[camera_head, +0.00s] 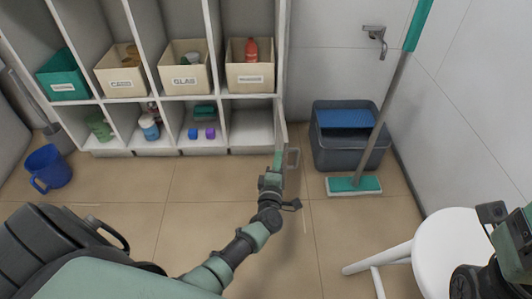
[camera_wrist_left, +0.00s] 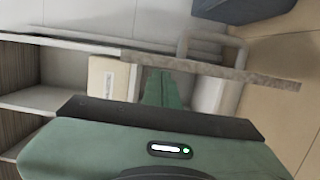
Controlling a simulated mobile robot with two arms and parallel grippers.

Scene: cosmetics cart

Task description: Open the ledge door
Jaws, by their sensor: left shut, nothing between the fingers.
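The ledge door (camera_head: 281,124) belongs to the lower right compartment of the shelf. It stands swung out, seen nearly edge-on, with its pale loop handle (camera_head: 293,158) on the right-hand face. The compartment (camera_head: 251,127) behind it is open and looks empty. My left gripper (camera_head: 278,158) is shut and empty, close to the door's outer end, left of the handle. In the left wrist view the door edge (camera_wrist_left: 270,80) is a long grey-brown strip. The green fingers (camera_wrist_left: 163,88) lie right by it; contact cannot be told.
The shelf holds labelled bins (camera_head: 185,77) and small items below. A dark grey bin (camera_head: 345,150) and a mop (camera_head: 355,186) stand right of the door. A white stool (camera_head: 450,250) is at lower right. A blue bucket (camera_head: 48,168) is at left. Middle floor is clear.

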